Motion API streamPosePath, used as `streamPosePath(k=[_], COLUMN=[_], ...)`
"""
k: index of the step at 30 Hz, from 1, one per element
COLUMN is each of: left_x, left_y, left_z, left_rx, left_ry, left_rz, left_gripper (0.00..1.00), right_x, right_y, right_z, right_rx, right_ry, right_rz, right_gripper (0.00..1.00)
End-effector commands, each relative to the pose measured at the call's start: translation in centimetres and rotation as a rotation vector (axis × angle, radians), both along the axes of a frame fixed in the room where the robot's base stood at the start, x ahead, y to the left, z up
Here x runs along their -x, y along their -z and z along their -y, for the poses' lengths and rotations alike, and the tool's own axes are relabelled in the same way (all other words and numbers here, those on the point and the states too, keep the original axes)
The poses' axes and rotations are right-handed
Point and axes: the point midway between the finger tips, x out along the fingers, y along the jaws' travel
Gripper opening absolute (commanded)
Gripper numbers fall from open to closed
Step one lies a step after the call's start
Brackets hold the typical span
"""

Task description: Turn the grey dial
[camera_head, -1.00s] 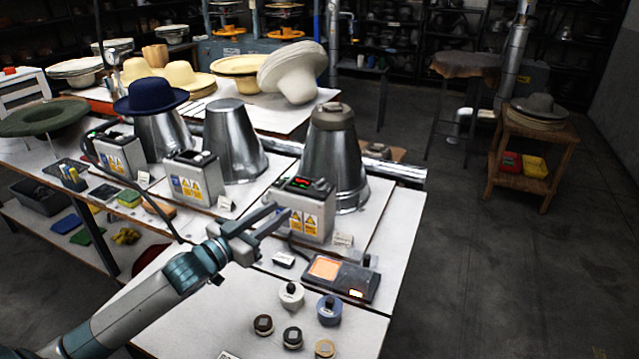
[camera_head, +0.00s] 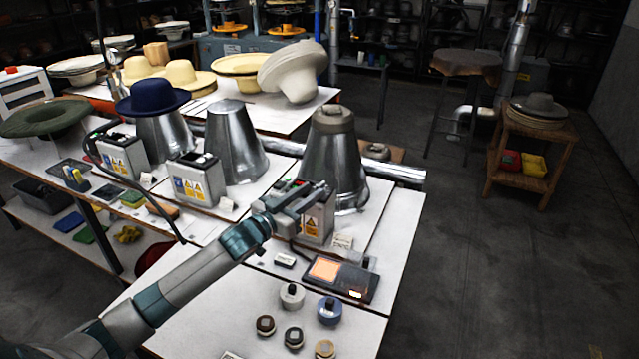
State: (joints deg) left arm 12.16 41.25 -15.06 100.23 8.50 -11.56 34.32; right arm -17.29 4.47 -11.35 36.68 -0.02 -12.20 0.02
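The nearest grey control box (camera_head: 316,220), with yellow warning labels, stands in front of the right metal cone (camera_head: 335,165). My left gripper (camera_head: 314,190) is at the top of this box, in front of its panel. Its two fingers look apart, with nothing visible between them. They cover most of the panel, so I cannot make out a grey dial there or tell whether the fingers touch it. My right gripper is not in view.
A dark device with a lit orange screen (camera_head: 325,268) lies on the white table (camera_head: 235,322) right of my arm. Two similar boxes are to the left.

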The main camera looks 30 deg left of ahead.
Motion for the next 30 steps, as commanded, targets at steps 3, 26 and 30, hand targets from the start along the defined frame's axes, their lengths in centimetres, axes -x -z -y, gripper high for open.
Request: streamPosePath(k=[3, 26, 30], left_x=[-1.8, -4.8, -4.8], left_y=[-0.2, 0.0, 0.0], left_z=[0.4, 1.0, 1.0], left_rx=[0.001, 0.0, 0.0], left_ry=[-0.001, 0.0, 0.0], left_rz=[0.0, -0.001, -0.001], left_gripper=[0.27, 0.11, 0.0], right_x=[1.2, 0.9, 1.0], right_y=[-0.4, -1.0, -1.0], right_z=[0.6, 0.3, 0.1], right_rx=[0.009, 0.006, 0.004], right_ry=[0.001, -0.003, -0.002], right_rz=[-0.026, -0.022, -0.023], right_gripper=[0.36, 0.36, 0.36])
